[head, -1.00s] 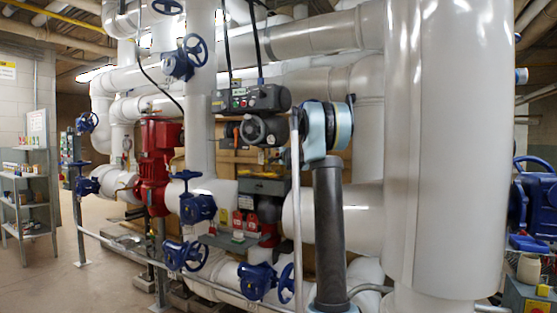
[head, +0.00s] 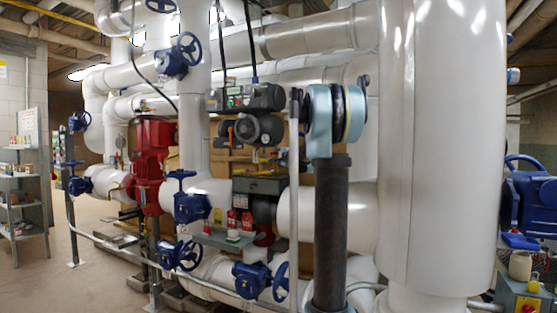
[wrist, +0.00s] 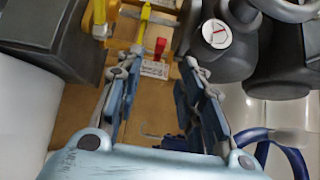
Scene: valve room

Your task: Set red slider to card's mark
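In the wrist view a small upright red piece (wrist: 160,47), which looks like the red slider, stands at a tan board. A white card (wrist: 154,69) with small dark print lies just below it in the picture; its mark is too small to read. My gripper (wrist: 155,78) is open and empty, its two blue-padded fingers apart on either side of the card in the picture. They appear nearer the camera than the board and do not visibly touch the slider. In the head view my arm hides the gripper, and I cannot pick out the slider or card.
A yellow-handled tool (wrist: 143,20) is beside the slider. A dark rounded housing (wrist: 222,50) with a round dial is close on the right, a dark box (wrist: 60,35) on the left. A blue handwheel (wrist: 285,150) is lower right.

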